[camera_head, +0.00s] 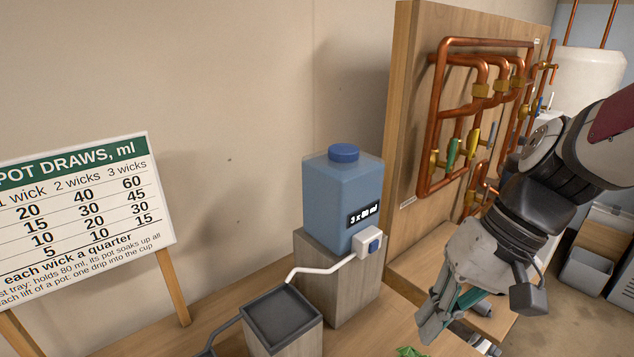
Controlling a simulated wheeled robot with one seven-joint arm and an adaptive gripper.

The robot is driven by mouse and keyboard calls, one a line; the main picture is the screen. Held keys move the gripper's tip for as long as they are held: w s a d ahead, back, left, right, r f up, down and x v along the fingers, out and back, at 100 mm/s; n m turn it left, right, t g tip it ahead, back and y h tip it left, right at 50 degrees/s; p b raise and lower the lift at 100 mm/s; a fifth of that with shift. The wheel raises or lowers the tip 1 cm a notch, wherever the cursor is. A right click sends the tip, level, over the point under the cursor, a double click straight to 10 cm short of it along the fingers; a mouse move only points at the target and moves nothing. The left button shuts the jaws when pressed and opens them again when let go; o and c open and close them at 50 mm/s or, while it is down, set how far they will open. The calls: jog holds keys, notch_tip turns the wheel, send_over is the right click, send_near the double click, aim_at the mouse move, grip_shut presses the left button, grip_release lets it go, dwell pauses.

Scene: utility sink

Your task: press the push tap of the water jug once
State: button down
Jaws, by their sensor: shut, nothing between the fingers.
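The blue water jug (340,199) with a blue cap stands upright on a grey wooden block (345,293). A label on its front reads "3 x 80 ml". A white spout runs from the tap leftward and down, ending above a dark square tray (281,316). My gripper (428,325) is shut and empty. It appears in front and to the right of the tap, lower in the picture, apart from it, with the fingers pointing down.
A sign of pot draws (82,215) stands at left on wooden legs. A wooden panel with copper pipes (440,120) and coloured valve handles rises behind my arm. A green leafy thing (409,351) shows at the bottom edge. The space between gripper and tap looks clear.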

aim_at(374, 246)
jog(key=w+d+f+m+t+y+p, duration=0.1)
jog(key=w+d+f+m+t+y, duration=0.2)
jog(key=w+y, duration=0.4)
jog(key=w+d+f+m, duration=0.1)
jog(key=w+d, duration=0.1)
jog(key=shift+w+d+f+m+y, duration=0.15)
jog(key=shift+w+f+m+y, duration=0.1)
jog(key=shift+w+m+y, duration=0.15)
jog(key=w+a+b, duration=0.2)
jog(key=w+a, duration=0.3)
jog(key=w, duration=0.2)
jog(key=shift+a, duration=0.15)
jog(key=shift+w+a, duration=0.1)
dwell(1.3)
jog(key=shift+w+a, duration=0.15)
jog(key=shift+w, duration=0.05)
